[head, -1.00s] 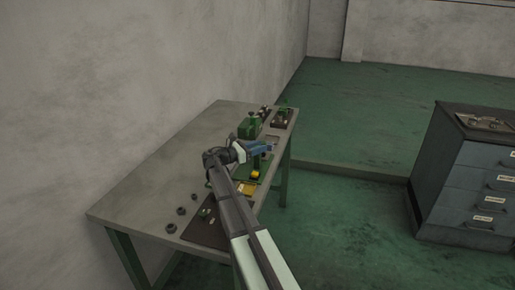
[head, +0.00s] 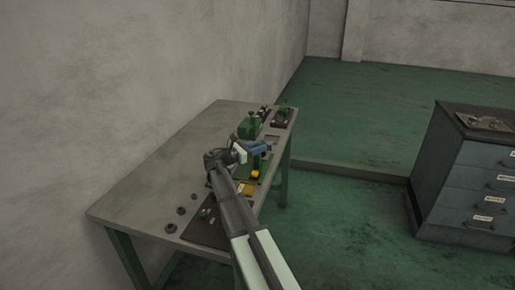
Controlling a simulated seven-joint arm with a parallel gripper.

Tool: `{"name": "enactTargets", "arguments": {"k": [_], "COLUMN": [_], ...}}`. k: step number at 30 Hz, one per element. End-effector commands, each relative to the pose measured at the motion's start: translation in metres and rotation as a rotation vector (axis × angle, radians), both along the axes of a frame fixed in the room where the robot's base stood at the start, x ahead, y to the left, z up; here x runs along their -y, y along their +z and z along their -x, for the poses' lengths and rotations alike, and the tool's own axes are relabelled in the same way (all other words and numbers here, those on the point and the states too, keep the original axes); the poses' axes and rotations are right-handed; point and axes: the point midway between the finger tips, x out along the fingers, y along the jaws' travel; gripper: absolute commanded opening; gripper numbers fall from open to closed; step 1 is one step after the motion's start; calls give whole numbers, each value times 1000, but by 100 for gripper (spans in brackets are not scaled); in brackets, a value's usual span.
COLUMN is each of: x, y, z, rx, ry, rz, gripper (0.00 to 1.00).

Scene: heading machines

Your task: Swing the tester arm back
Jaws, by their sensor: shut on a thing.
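A green bench device (head: 249,129), likely the tester, stands toward the far end of the grey workbench. My gripper (head: 268,147) is at the device's near side, at the end of my arm reaching over the bench from the front. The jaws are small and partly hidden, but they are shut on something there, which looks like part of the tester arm. A blue part shows at the end of my wrist. A yellow piece (head: 255,175) sits just below the gripper on the green base.
The grey workbench (head: 140,200) is clear along its left side. Several dark round parts (head: 182,210) lie near its front, beside a dark brown board (head: 205,233). Another green fixture (head: 284,112) stands at the far corner. A drawer cabinet (head: 468,175) stands apart at right.

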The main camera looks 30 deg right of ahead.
Motion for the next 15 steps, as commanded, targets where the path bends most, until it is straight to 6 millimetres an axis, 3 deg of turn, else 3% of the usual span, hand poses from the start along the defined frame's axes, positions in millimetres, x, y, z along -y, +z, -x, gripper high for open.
{"name": "enactTargets", "arguments": {"k": [15], "x": [0], "y": [4], "z": [5], "rx": [2], "ry": [431], "rz": [8], "gripper": [0]}}
